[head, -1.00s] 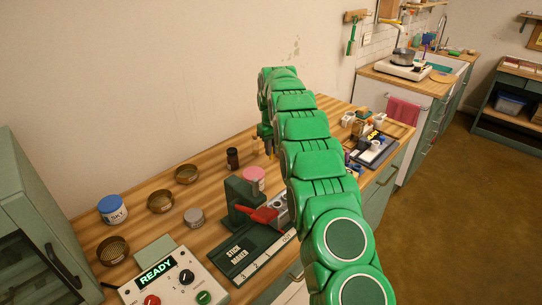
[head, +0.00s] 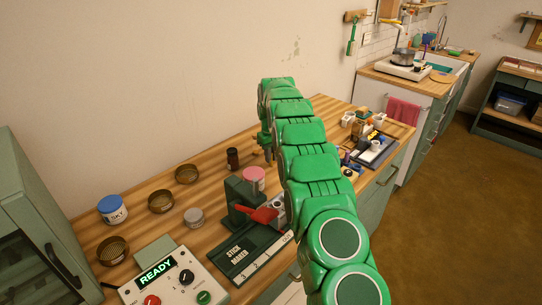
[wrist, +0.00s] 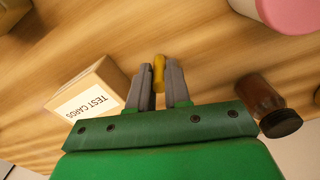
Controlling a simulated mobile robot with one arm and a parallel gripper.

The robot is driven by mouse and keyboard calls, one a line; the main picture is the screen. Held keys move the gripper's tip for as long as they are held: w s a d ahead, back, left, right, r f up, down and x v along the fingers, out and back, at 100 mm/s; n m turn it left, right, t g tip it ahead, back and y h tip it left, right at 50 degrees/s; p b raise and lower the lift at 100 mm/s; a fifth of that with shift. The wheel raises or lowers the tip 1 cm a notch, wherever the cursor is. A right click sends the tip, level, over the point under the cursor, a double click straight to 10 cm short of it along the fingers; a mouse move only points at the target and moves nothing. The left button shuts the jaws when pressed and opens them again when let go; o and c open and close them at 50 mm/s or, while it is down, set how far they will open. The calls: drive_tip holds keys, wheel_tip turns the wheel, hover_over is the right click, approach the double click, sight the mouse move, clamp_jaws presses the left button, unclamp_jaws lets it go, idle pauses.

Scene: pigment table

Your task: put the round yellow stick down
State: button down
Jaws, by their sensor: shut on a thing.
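The round yellow stick (wrist: 158,72) shows in the wrist view between the tips of my gripper (wrist: 160,82), which is shut on it. Its end stands out past the fingertips over the wooden table (wrist: 215,50). I cannot tell whether it touches the wood. In the head view my gripper (head: 266,146) is low over the table, behind the pink-lidded jar and right of the brown bottle. The stick cannot be made out there, as my arm covers much of that area.
A box marked TEST CARDS (wrist: 92,94) lies left of my fingers. A brown bottle (wrist: 264,104) is at their right, also in the head view (head: 233,158). A pink-lidded jar (wrist: 290,14) is at upper right. Bare wood lies between them.

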drive_tip(key=shift+f, duration=0.1)
drive_tip(key=c, duration=1.1)
unclamp_jaws()
wheel_tip(320, 180, up, 12)
drive_tip(key=shift+r, duration=0.1)
